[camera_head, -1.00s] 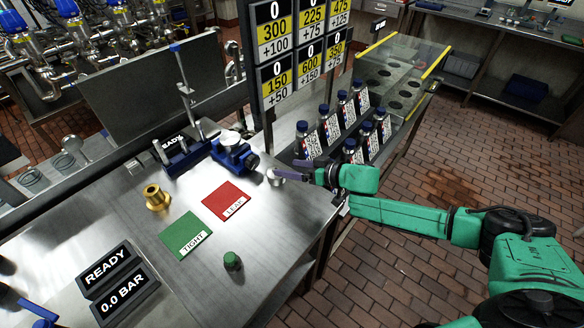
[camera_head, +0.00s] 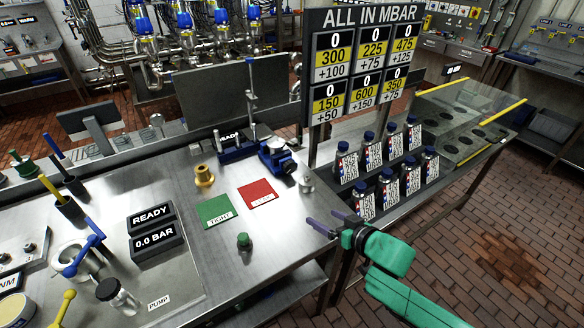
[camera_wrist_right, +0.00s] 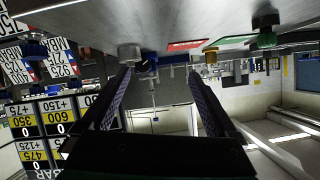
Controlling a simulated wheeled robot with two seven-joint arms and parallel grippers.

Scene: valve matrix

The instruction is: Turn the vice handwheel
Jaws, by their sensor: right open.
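The blue vice (camera_head: 275,158) stands at the back right of the steel table, with a pale round top and a blue end pointing right. A small grey round knob (camera_head: 306,185) sits just right of the vice; I cannot tell whether it is the handwheel. In the right wrist view, which is upside down, the knob (camera_wrist_right: 130,52) shows beyond the left fingertip. My right gripper (camera_head: 321,217) is open and empty over the table's right edge, in front of the knob and apart from it. Its two dark fingers (camera_wrist_right: 160,73) stand wide apart. My left gripper is not in view.
A green card (camera_head: 215,210), a red card (camera_head: 257,193), a brass fitting (camera_head: 203,177) and a green button (camera_head: 243,242) lie left of the gripper. Labelled bottles (camera_head: 388,170) stand in rows to the right, below a number board (camera_head: 360,70). The table's front middle is clear.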

